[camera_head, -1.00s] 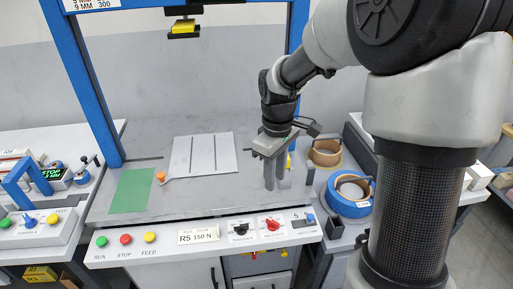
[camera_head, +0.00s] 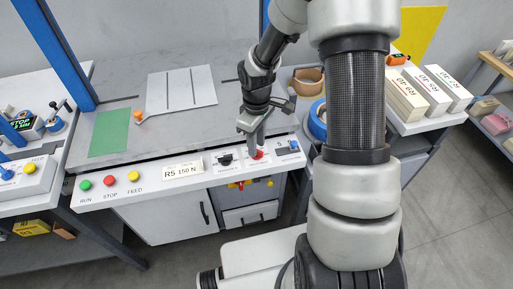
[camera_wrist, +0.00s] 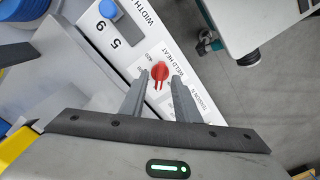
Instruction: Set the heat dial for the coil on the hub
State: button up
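The red weld heat dial (camera_head: 258,155) is on the white front panel, partly hidden by my gripper (camera_head: 254,142). In the wrist view the dial (camera_wrist: 160,70) lies between the tips of my gripper (camera_wrist: 160,80), whose fingers are apart, with gaps visible. I cannot tell how deep the fingers reach around it. The words WELD HEAT are beside it; its scale is partly hidden. A blue coil (camera_head: 317,122) at the table's right is mostly hidden by my arm. A brown coil (camera_head: 307,80) sits behind it. The hub itself is not clear.
A black dial (camera_head: 225,159) is left of the red one, a blue knob (camera_head: 294,146) right. A card (camera_head: 183,171) reads R5 150 N. Green (camera_head: 86,185), red (camera_head: 109,181) and yellow (camera_head: 134,177) buttons line the panel's left. Labelled white stacks (camera_head: 432,90) stand right.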

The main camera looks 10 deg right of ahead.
jog(key=shift+f, duration=0.9)
jog(key=shift+c, duration=0.2)
grip_shut()
jog(key=shift+m, duration=0.3)
jog(key=m+b, duration=0.1)
jog(key=m, duration=0.2)
jog(key=shift+m, duration=0.3)
jog(key=m+b, duration=0.1)
jog(key=m, duration=0.8)
jog(key=shift+m, duration=2.3)
